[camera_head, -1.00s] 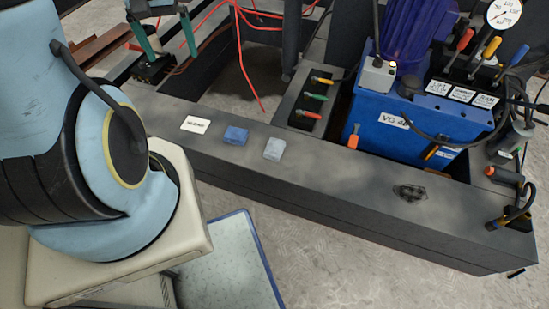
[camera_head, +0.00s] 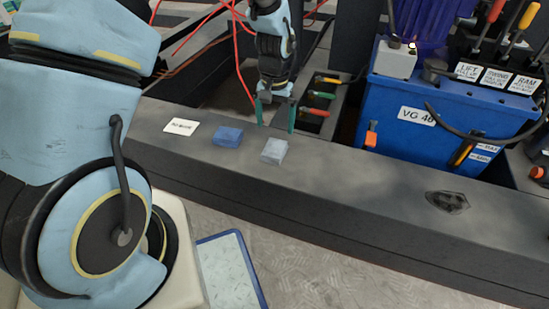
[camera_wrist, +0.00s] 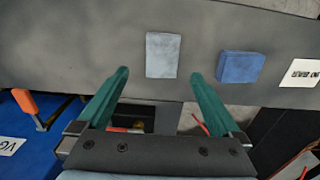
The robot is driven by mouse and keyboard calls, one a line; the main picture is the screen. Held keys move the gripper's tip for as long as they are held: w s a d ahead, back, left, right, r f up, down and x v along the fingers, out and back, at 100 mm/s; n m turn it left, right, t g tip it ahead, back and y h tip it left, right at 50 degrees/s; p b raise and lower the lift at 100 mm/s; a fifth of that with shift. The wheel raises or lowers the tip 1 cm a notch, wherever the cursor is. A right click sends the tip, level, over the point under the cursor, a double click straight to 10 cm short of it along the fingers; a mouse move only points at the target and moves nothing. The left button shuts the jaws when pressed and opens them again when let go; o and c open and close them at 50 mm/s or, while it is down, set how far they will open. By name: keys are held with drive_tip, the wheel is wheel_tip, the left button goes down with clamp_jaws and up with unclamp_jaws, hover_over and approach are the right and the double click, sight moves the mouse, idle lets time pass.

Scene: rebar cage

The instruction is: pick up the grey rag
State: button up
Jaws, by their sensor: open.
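The grey rag (camera_head: 274,150) is a small light-grey folded block lying on the dark beam top, right of a blue rag. My gripper (camera_head: 275,128) has green fingers and hangs just behind and above the grey rag in the head view. In the wrist view, the grey rag (camera_wrist: 163,55) lies beyond the fingertips, between their lines. The gripper (camera_wrist: 158,74) is open and empty, apart from the rag. The blue rag (camera_wrist: 240,67) is to the right of the right fingertip there.
A white label card (camera_head: 181,127) lies left of the blue rag. A tray of coloured-handled tools (camera_head: 317,95) is behind the beam. A blue VG 46 power unit (camera_head: 400,120) stands to the right, with red cables (camera_head: 240,60) behind. The beam top right of the grey rag is mostly clear.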

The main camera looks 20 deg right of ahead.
sight(274, 149)
drive_tip(key=f+b, duration=0.1)
drive_tip(key=f, duration=0.2)
drive_tip(key=f+b, duration=0.1)
drive_tip(key=f, duration=0.3)
drive_tip(key=f+b, duration=0.1)
drive_tip(key=f, duration=0.2)
drive_tip(key=shift+w+a+f, duration=0.15)
drive_tip(key=shift+w+f, duration=0.05)
drive_tip(key=shift+w, duration=0.05)
drive_tip(key=shift+r, duration=0.1)
drive_tip(key=c, duration=1.4)
wheel_tip(274, 149, up, 10)
drive_tip(key=p, duration=0.2)
drive_tip(key=shift+p, duration=0.4)
